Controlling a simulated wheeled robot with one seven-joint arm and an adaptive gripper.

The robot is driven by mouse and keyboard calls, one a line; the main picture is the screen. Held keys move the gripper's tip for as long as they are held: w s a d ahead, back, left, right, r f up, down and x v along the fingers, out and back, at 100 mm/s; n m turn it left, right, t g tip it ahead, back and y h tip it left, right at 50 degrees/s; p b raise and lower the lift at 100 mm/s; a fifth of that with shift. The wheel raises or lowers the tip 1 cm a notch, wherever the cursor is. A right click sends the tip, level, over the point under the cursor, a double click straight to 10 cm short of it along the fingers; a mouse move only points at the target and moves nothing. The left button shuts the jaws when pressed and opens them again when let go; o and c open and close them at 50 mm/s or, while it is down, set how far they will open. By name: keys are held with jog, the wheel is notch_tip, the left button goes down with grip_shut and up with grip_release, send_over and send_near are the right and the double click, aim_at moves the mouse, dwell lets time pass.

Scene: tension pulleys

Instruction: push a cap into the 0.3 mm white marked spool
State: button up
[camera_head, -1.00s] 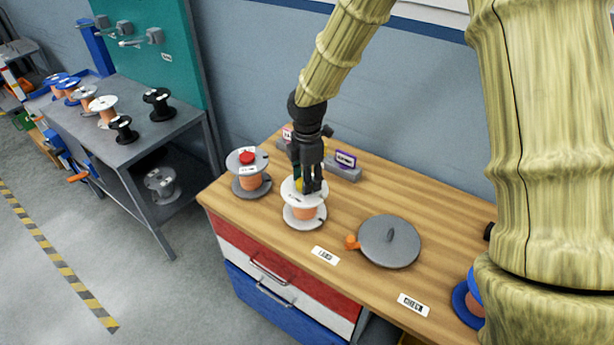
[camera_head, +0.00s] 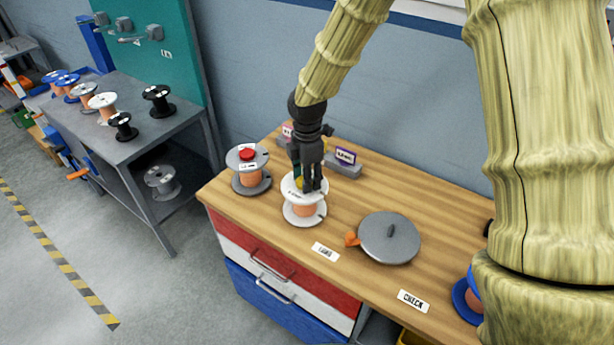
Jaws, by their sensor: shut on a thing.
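The white spool (camera_head: 303,213) with copper-coloured wire stands upright on the wooden bench, behind the "LOAD" label. A small marking shows on its top flange, too small to read. My gripper (camera_head: 307,186) points down over the top of this spool, its fingers at the middle of the flange. It is shut on a yellow cap (camera_head: 299,182), which shows only in part between the dark fingers. Whether the cap is inside the spool's hole or just above it is hidden by the fingers. A grey spool (camera_head: 250,172) with a red cap (camera_head: 247,155) stands to the left.
A grey round disc (camera_head: 389,238) with an orange tab lies right of the white spool. Grey blocks with label plates (camera_head: 345,157) stand behind. A blue spool (camera_head: 466,302) sits at the right edge. Several spools stand on the grey table (camera_head: 150,135).

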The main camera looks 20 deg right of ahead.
jog(key=o, duration=0.9)
jog(key=shift+f, duration=0.1)
notch_tip(320, 180, up, 12)
dwell(0.3)
